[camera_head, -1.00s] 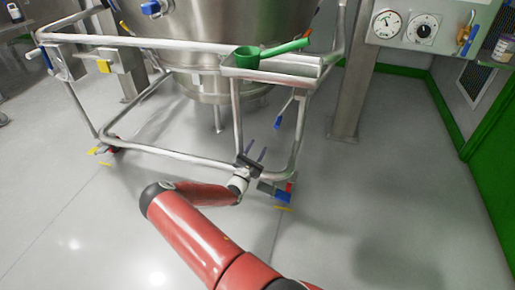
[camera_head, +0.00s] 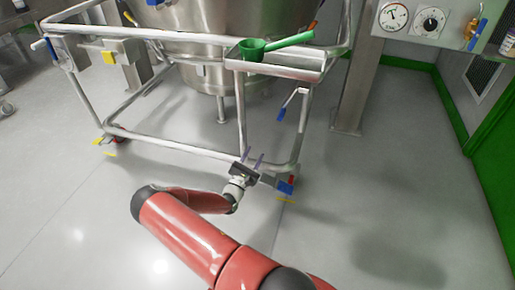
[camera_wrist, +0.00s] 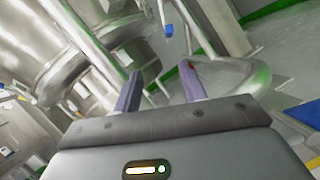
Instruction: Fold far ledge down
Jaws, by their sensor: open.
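A steel ledge (camera_head: 285,69) sticks out level from the near right corner of a tubular frame (camera_head: 165,152), with a green scoop (camera_head: 252,50) on it. Another small steel ledge or bracket with a yellow tab (camera_head: 109,57) is on the frame's left side. I cannot tell for sure which is the far ledge. My gripper (camera_head: 253,160) is low by the frame's bottom rail, near the right caster, well below both. In the wrist view my gripper (camera_wrist: 160,82) is open, with nothing between its fingers.
A large steel vessel (camera_head: 220,28) stands inside the frame. A blue-tipped lever (camera_head: 281,114) hangs under the right ledge. A blue caster pedal (camera_head: 286,187) is close to my gripper. A steel post (camera_head: 352,85) stands at right. The floor in front is clear.

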